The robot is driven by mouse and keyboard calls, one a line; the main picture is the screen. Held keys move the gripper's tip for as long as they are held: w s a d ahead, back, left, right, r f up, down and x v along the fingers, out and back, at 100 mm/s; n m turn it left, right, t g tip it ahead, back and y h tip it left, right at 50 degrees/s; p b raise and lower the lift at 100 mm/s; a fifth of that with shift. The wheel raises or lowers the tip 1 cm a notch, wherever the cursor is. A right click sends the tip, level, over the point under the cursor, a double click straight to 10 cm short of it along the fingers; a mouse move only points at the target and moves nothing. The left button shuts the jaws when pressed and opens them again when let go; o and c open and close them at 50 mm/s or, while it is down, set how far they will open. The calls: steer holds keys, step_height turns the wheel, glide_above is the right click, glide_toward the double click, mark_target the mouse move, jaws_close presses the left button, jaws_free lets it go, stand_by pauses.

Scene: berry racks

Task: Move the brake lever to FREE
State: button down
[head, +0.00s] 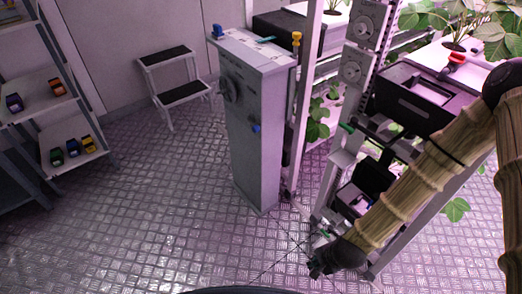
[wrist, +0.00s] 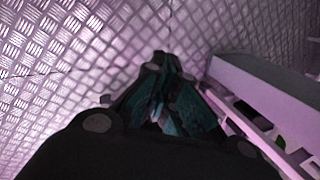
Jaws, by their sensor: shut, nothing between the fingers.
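My gripper (head: 316,270) is low over the metal floor at the bottom of the head view, in front of the rack's foot. In the wrist view my gripper (wrist: 162,62) has its dark fingers together at the tips, with nothing held. I cannot tell for sure which part is the brake lever, and no FREE mark is readable. A grey cabinet (head: 240,150) stands left of my gripper, with a dark round handwheel (head: 228,90) and a small blue knob (head: 256,128) on it. A green handle (head: 347,127) shows on the rack post, above my gripper and apart from it.
The rack (head: 328,190) holds black boxes and plants; its pale rail (wrist: 265,80) lies close right of my gripper. A step stool (head: 175,90) stands by the back wall. Shelves (head: 75,135) with small coloured items are at left. The patterned floor (head: 130,225) is clear.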

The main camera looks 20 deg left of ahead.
steer(key=w+a+r+m+t+y+b, duration=0.3)
steer(key=w+a+m+b, duration=0.35)
steer(key=w+a, duration=0.7)
steer(key=w+a+r+m+y+b, duration=0.1)
steer(key=w+a+r+m+b, duration=0.1)
steer(key=w+a+r+m, duration=0.2)
steer(key=w+a+r+m+t+y+b, duration=0.1)
steer(key=w+a+r+m, duration=0.3)
steer(key=w+r, duration=0.6)
steer(key=shift+w+a+r+m+y+b, duration=0.2)
steer(key=shift+r+m+y+b, duration=0.3)
steer(key=shift+r+b, duration=0.35)
